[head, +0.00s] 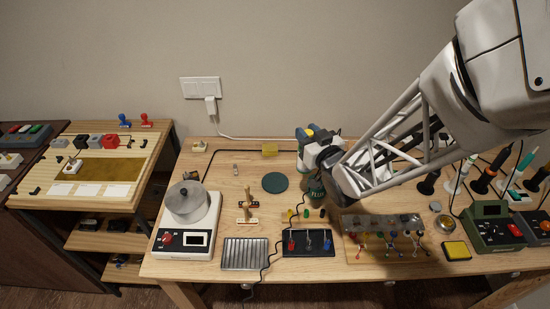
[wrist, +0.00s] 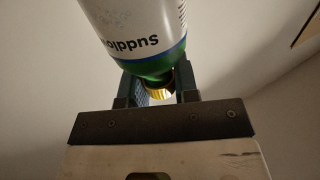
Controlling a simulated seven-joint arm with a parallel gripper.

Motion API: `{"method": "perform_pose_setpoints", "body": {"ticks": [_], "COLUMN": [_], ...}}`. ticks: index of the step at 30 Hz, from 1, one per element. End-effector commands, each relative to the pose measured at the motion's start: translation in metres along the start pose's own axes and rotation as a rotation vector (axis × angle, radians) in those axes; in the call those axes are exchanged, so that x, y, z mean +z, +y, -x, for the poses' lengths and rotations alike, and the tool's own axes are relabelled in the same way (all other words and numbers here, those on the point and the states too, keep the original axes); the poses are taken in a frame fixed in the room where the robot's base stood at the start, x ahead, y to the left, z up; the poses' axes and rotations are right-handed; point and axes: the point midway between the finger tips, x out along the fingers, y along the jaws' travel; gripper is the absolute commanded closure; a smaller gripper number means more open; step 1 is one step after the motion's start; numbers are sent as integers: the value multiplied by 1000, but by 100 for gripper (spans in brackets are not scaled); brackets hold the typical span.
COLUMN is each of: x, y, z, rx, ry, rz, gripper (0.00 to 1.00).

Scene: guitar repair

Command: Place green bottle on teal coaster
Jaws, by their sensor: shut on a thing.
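In the wrist view, a bottle (wrist: 140,28) with a white printed label, a green shoulder and a gold cap is between the two fingers of my gripper (wrist: 157,78). My gripper is shut on its neck end, and the bottle body extends away from the palm. The bottle's far end is out of that view. In the head view, my gripper is right of the teal coaster (head: 275,182), at the back of the table, and the arm covers much of this area. The coaster is a flat round disc with nothing on it.
A black cable runs in front. Table around the coaster is mostly bare.

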Motion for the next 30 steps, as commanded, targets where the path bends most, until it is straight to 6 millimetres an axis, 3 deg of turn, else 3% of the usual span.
{"method": "perform_pose_setpoints", "body": {"ticks": [4, 15, 21, 30], "x": [3, 8, 12, 36], "y": [-26, -58, -71, -69], "z": [16, 40, 50, 48], "rx": [-37, -88, -108, -105], "ry": [1, 1, 0, -1], "rz": [0, -1, -2, -3], "gripper": [100, 100, 100, 100]}}
